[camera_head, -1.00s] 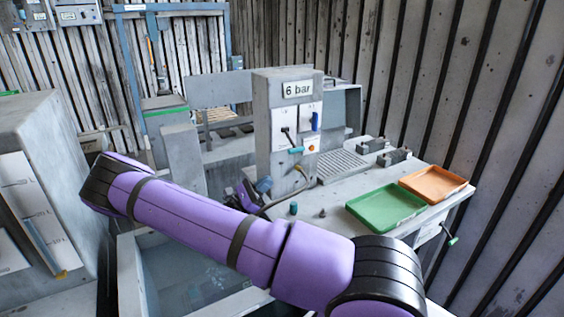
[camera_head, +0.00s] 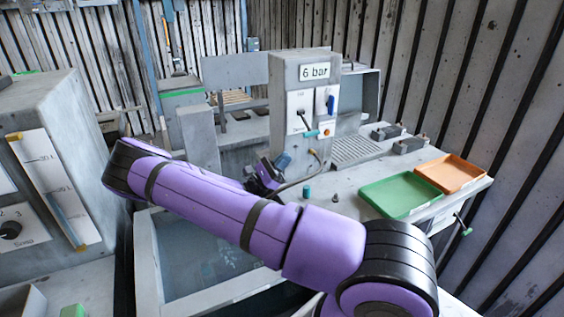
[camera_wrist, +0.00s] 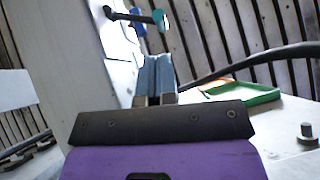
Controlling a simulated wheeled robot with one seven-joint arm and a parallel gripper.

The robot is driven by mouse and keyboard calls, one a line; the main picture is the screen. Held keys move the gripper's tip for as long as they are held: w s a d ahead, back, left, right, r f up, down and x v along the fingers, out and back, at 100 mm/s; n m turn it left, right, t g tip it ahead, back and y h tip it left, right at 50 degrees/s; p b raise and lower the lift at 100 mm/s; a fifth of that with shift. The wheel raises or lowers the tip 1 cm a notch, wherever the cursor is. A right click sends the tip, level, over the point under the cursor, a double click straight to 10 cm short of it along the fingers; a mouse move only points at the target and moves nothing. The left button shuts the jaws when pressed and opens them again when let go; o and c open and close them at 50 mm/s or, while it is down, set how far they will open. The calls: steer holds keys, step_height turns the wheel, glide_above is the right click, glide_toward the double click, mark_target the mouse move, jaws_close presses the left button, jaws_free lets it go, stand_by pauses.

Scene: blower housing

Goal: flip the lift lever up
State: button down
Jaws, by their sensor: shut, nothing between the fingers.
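A grey control post carries two levers on white plates, with plate labels too small to read, so I cannot tell which is the lift lever. One is a black lever (camera_head: 303,119) with a teal grip (camera_head: 311,133), slanting down to the right. The other is a blue lever (camera_head: 330,103), upright. The wrist view shows the black lever (camera_wrist: 130,16) with its teal end and a blue piece (camera_wrist: 139,29) beside it. My gripper (camera_head: 284,160) is below and left of the levers, apart from them. Its fingers (camera_wrist: 155,72) are shut and empty.
The post bears a "6 bar" sign (camera_head: 314,71). A curved hose (camera_head: 305,178) runs near my gripper. A teal knob (camera_head: 306,192), a green tray (camera_head: 400,194) and an orange tray (camera_head: 451,173) are on the bench. A glass-topped box (camera_head: 150,270) lies below my arm.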

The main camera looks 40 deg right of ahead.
mark_target(306, 124)
steer(key=x, duration=0.6)
steer(key=shift+d+r, duration=0.2)
steer(key=shift+r, duration=0.05)
steer(key=shift+s, duration=0.1)
steer(key=shift+r+n+t, duration=0.1)
steer(key=shift+n+t, duration=0.2)
steer(key=shift+t, duration=0.1)
